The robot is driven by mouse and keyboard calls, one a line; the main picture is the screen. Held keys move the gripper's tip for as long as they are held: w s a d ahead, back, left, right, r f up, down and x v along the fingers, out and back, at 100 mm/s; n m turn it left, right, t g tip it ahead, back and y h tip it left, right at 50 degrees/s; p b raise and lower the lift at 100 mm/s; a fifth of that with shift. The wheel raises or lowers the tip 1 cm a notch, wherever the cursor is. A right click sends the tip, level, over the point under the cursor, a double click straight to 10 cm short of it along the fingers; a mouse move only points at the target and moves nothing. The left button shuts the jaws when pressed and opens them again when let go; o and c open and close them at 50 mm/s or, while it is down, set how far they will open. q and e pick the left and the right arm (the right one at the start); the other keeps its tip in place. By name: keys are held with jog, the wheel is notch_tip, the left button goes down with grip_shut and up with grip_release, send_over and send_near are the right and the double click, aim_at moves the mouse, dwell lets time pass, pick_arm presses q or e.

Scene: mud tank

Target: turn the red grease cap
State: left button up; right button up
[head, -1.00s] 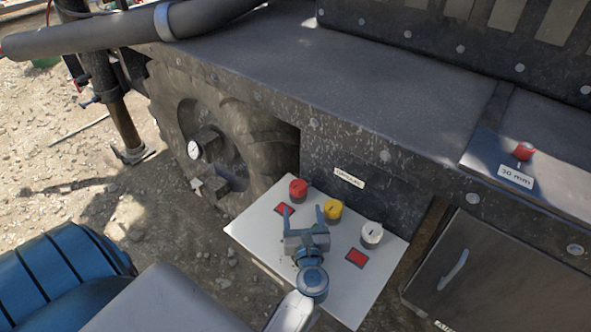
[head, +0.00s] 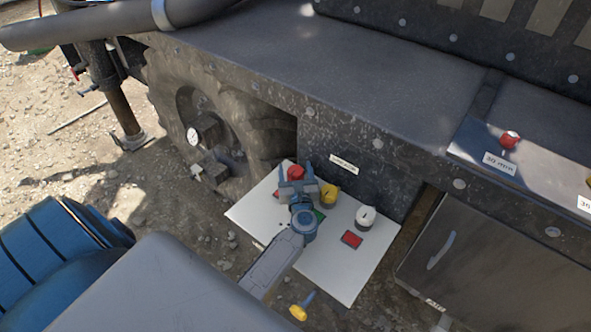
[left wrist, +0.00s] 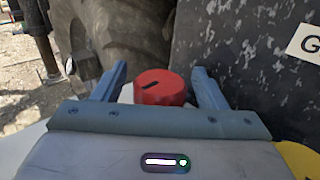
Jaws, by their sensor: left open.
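The red grease cap (head: 296,172) stands at the back of a white panel (head: 258,216) beside the big wheel. In the left wrist view the red cap (left wrist: 160,88) shows a dark line on its top. My left gripper (head: 296,180) is open and close to the cap. In the left wrist view one finger of the left gripper (left wrist: 162,86) shows on each side of the cap; I cannot tell whether they touch it. A yellow cap (head: 329,193) and a white cap (head: 365,217) stand to its right. My right gripper is not in view.
The dark vehicle side (head: 345,180) rises close behind the caps. A yellow-handled tool (head: 299,311) shows near the front. Gravel ground lies left of the panel.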

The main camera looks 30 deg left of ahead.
pick_arm(q)
jog(key=shift+c, duration=1.1)
jog(key=c, duration=0.8)
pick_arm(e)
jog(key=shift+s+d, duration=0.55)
pick_arm(q)
jog(key=shift+h, duration=0.3)
